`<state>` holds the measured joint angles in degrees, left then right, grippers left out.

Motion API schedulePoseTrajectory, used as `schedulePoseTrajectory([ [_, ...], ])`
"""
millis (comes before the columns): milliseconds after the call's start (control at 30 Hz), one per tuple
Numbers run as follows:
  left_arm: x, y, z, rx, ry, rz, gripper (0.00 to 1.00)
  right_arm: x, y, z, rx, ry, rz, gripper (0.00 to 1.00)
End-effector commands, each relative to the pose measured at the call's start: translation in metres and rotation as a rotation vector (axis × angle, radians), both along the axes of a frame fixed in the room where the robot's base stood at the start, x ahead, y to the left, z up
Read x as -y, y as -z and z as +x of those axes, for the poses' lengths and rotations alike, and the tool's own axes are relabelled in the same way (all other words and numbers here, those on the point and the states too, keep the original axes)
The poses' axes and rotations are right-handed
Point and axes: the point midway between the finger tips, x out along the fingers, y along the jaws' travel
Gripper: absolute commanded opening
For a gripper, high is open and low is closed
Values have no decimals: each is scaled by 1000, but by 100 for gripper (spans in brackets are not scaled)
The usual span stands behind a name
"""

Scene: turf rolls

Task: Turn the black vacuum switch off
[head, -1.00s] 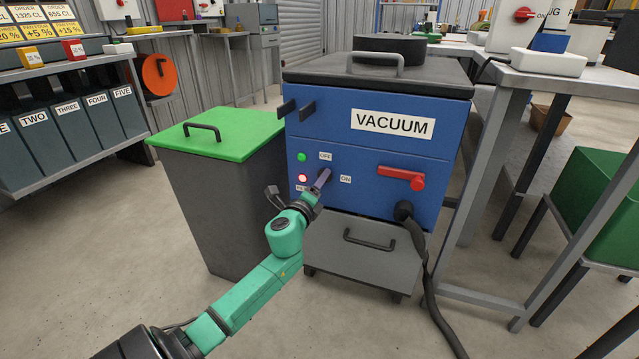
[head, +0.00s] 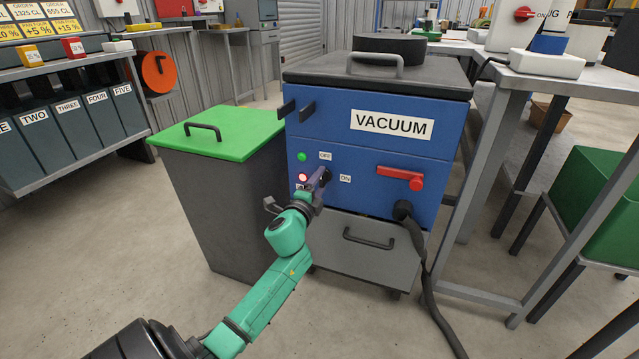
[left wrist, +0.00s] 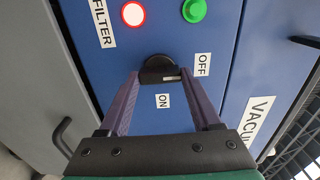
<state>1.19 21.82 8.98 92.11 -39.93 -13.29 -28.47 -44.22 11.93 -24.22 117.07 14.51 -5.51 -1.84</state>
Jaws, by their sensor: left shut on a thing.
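The black vacuum switch (head: 327,175) is a round knob on the blue front of the vacuum unit (head: 440,146). The OFF label (head: 325,155) is above it and the ON label (head: 345,178) to its right. My left gripper (head: 322,179) reaches the switch from the lower left. In the left wrist view the two purple fingers (left wrist: 160,80) are shut on the switch (left wrist: 157,66), one on each side. The fingers partly hide it, and its exact pointing is hard to tell. My right gripper is not in view.
A red lever (head: 400,176) and black hose (head: 420,260) are to the right. A green-lidded bin (head: 215,200) stands close on the left. The foreground floor is clear.

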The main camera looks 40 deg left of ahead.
Motion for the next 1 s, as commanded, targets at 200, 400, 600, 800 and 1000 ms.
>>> schedulePoseTrajectory([
  [200,0,2,0,-1,-1,-6,9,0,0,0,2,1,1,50],
  [400,0,1,0,-2,-1,-5,95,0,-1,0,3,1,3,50],
  [600,0,1,0,0,-1,-3,95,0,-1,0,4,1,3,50],
  [800,5,0,-13,-2,1,-5,95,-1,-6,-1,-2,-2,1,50],
  [1000,21,-1,-62,-4,-1,-7,95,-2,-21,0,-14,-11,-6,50],
])
